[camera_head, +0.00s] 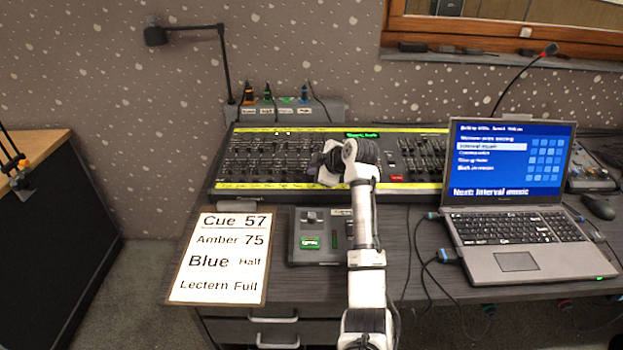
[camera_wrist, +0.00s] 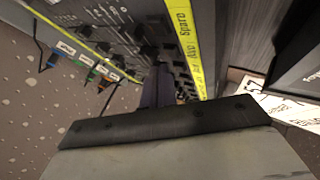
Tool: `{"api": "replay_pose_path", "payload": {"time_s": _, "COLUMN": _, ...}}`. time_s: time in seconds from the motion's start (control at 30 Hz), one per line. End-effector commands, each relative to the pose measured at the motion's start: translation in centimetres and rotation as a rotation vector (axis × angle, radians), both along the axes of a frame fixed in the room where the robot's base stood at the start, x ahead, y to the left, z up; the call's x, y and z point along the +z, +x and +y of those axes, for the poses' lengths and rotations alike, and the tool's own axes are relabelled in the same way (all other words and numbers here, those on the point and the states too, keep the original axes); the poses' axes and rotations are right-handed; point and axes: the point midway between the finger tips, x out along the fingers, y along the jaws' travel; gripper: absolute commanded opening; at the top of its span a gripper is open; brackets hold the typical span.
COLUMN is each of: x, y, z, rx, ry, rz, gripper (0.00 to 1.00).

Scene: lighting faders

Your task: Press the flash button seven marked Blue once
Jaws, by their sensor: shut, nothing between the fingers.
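The lighting desk (camera_head: 265,158) stands at the back of the table, with rows of dark faders and yellow label strips along its top and front edges. My gripper (camera_head: 322,160) is over the front middle of the desk, and my arm hides part of the faders there. In the wrist view, my gripper (camera_wrist: 158,86) shows as shut dark fingers over the control rows beside the yellow strip (camera_wrist: 185,45). Flash button seven marked Blue cannot be picked out; its label is not readable. Whether the fingertips touch the desk cannot be told.
A cue sheet (camera_head: 220,257) lies front left, with a small control box (camera_head: 308,252) beside it. An open laptop (camera_head: 515,200) stands at the right with cables near it. Coloured plugs (camera_head: 268,93) and a desk lamp (camera_head: 157,36) are behind the desk.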

Motion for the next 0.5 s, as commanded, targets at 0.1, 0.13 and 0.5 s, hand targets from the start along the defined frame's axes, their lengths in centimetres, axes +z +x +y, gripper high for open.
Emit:
{"api": "replay_pose_path", "payload": {"time_s": 0.1, "x": 0.0, "y": 0.0, "z": 0.0, "rx": 0.0, "ry": 0.0, "rz": 0.0, "gripper": 0.0}}
{"api": "replay_pose_path", "payload": {"time_s": 0.13, "x": 0.0, "y": 0.0, "z": 0.0, "rx": 0.0, "ry": 0.0, "rz": 0.0, "gripper": 0.0}}
{"api": "replay_pose_path", "payload": {"time_s": 0.5, "x": -0.75, "y": 0.05, "z": 0.02, "rx": 0.0, "ry": 0.0, "rz": 0.0, "gripper": 0.0}}
